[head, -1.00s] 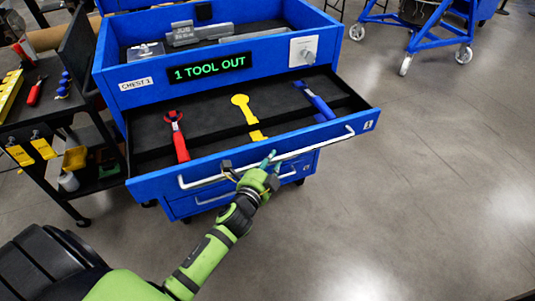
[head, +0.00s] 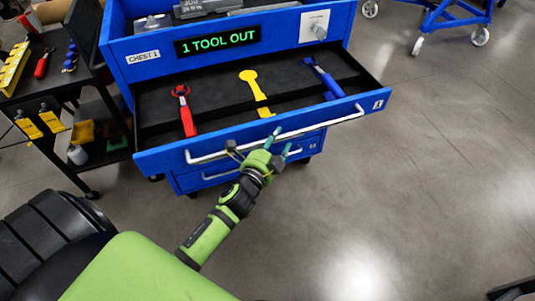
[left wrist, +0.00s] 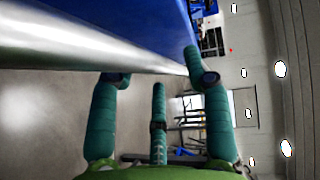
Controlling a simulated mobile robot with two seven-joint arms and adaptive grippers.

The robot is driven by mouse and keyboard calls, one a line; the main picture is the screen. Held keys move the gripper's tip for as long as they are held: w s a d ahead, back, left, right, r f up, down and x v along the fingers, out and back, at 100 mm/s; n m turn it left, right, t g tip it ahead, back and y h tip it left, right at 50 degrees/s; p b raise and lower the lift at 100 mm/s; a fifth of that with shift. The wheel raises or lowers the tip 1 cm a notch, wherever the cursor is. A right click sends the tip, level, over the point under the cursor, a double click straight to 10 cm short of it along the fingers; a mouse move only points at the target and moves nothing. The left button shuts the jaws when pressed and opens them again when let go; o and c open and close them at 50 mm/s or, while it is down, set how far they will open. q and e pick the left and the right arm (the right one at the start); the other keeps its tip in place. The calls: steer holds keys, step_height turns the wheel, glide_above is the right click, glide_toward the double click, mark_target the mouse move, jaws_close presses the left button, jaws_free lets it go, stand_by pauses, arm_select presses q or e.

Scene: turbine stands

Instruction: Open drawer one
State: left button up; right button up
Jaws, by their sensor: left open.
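Drawer one (head: 160,159) is the blue top drawer of the chest and stands pulled well out, with its black inside showing. A long silver handle (head: 330,121) runs along its front. My left gripper (head: 258,145) is open at the handle, left of its middle, with teal fingers spread. In the left wrist view the handle (left wrist: 70,45) passes close by the fingertips of my left gripper (left wrist: 160,82), and I see nothing clamped; contact is unclear. A red tool (head: 186,116), a yellow tool (head: 258,97) and a blue tool (head: 326,80) lie inside. My right gripper is out of view.
The blue chest (head: 270,20) has a lit sign (head: 217,41) reading "1 TOOL OUT". More closed drawers lie below. A black cart (head: 60,90) with tools stands close at left. The floor (head: 440,160) at right is clear; a blue wheeled stand (head: 455,17) is farther back.

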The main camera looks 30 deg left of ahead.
arm_select(q)
steer(key=s+r, duration=0.1)
steer(key=s, duration=0.9)
steer(key=shift+s+d+r, duration=0.15)
steer(key=shift+d+r, duration=0.1)
steer(key=shift+d, duration=0.1)
steer(key=s+d+f+n+g, duration=0.1)
steer(key=s+f+n+g, duration=0.15)
steer(key=f, duration=0.75)
steer(key=s+d+f+n+g+h, duration=0.1)
steer(key=s+f+n+g, duration=0.2)
steer(key=f, duration=0.7)
steer(key=s+d+f+n+g, duration=0.15)
steer(key=s+f, duration=0.35)
steer(key=f, duration=0.5)
steer(key=s+a+f+n+g, duration=0.1)
steer(key=s+f+n+g, duration=0.2)
steer(key=s+f, duration=0.4)
steer(key=s+a+f+n+g, duration=0.1)
steer(key=s+f+n+g, duration=0.2)
steer(key=s, duration=1.3)
step_height(320, 180, down, 5)
steer(key=shift+s+a+f+g, duration=0.2)
steer(key=shift+s+a+g, duration=0.1)
steer(key=shift+g, duration=0.9)
